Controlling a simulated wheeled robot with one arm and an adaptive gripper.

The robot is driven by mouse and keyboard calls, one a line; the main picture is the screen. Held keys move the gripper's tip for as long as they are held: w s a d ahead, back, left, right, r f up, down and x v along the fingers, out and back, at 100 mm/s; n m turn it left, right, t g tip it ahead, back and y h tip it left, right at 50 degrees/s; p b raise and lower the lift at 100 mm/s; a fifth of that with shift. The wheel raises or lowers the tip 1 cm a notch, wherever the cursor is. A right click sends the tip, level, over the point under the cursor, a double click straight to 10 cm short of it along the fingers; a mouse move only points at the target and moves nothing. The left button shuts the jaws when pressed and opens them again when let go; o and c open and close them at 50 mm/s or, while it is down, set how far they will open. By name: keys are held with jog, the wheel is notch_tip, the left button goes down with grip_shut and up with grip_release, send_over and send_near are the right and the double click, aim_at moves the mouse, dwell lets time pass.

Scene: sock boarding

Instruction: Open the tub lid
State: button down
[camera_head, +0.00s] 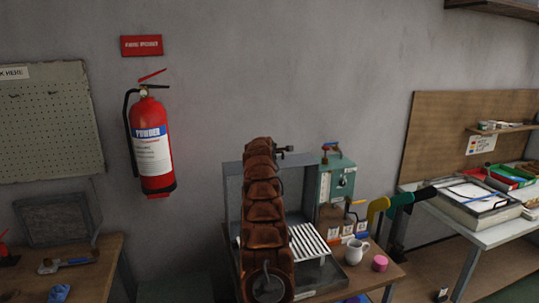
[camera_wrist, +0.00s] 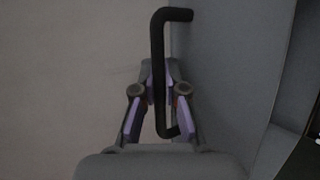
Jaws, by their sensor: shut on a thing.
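The grey tub (camera_head: 334,277) stands on a wooden bench in the lower middle of the head view, with a white slatted rack inside. Its grey lid (camera_head: 300,180) appears to stand upright at the back of the tub. In the wrist view, a black bar handle (camera_wrist: 158,40) with bent ends runs between the purple-padded fingers of my gripper (camera_wrist: 159,82), which is shut on it. The blue-grey surface beside the handle (camera_wrist: 225,80) appears to be the lid. My brown jointed arm hides the tub's left part and most of my gripper in the head view.
A green control box (camera_head: 337,180) stands right behind the tub. A white pitcher (camera_head: 355,251) and a pink jar (camera_head: 380,263) stand close at its right. A red fire extinguisher (camera_head: 152,145) hangs on the wall at left. Another table (camera_head: 480,240) stands at right.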

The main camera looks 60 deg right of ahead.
jog(key=shift+w+a, duration=0.15)
jog(key=shift+w, duration=0.05)
jog(key=c, duration=1.5)
grip_release()
jog(key=shift+s, duration=0.15)
jog(key=shift+r, duration=0.1)
